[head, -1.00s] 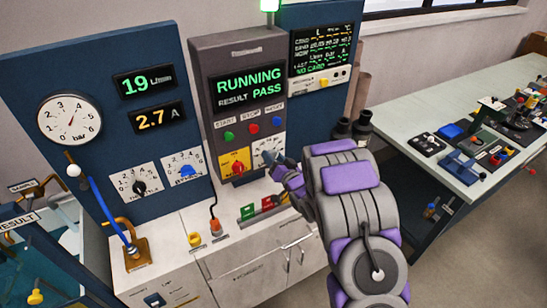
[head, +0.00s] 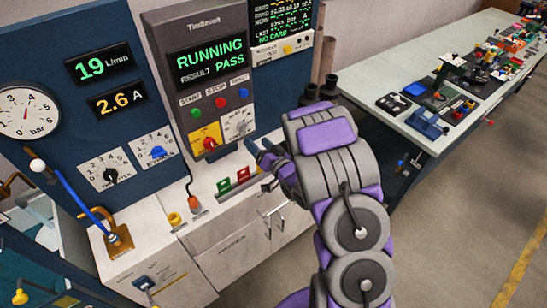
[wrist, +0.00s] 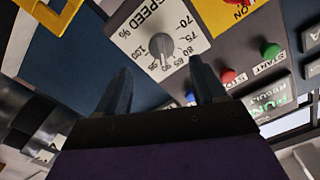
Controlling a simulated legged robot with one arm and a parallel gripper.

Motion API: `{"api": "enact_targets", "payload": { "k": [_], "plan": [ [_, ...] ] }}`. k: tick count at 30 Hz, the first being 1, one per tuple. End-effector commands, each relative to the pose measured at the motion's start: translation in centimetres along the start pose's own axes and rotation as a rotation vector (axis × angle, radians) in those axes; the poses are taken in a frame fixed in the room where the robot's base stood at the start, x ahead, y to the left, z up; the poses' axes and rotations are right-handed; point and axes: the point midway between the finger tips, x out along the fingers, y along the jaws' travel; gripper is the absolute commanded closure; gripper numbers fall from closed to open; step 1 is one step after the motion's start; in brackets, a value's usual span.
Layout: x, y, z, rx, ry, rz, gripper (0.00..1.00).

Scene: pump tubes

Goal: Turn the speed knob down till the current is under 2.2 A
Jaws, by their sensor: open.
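The speed knob (wrist: 161,47) is a small grey knob on a white percent dial plate (wrist: 137,22) in the wrist view. In the head view the knob (head: 241,127) is on the grey control panel, right of the yellow plate. My gripper (wrist: 160,66) is open; its two dark fingers point toward the knob, one on each side in the wrist view. They look short of it, with nothing between them. In the head view my gripper (head: 254,149) is just below and right of the dial. The current display (head: 118,101) reads 2.6 A.
The panel screen (head: 208,61) shows RUNNING and RESULT PASS. Green, red and blue buttons sit under it; a red knob (head: 209,143) on yellow is beside the speed dial. The flow display (head: 98,64) reads 19 L/min. Red and green blocks stand on the cabinet below.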

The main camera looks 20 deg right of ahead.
Motion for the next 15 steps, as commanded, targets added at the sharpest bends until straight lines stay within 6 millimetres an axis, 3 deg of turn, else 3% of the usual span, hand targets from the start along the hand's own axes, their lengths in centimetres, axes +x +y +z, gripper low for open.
{"api": "enact_targets", "payload": {
  "k": [4, 15],
  "plan": [
    [-2.8, -0.1, -0.5, 0.005, 0.000, 0.006, 0.30],
    [-5.7, -0.1, -0.4, 0.005, 0.003, 0.004, 0.30]
  ]
}}
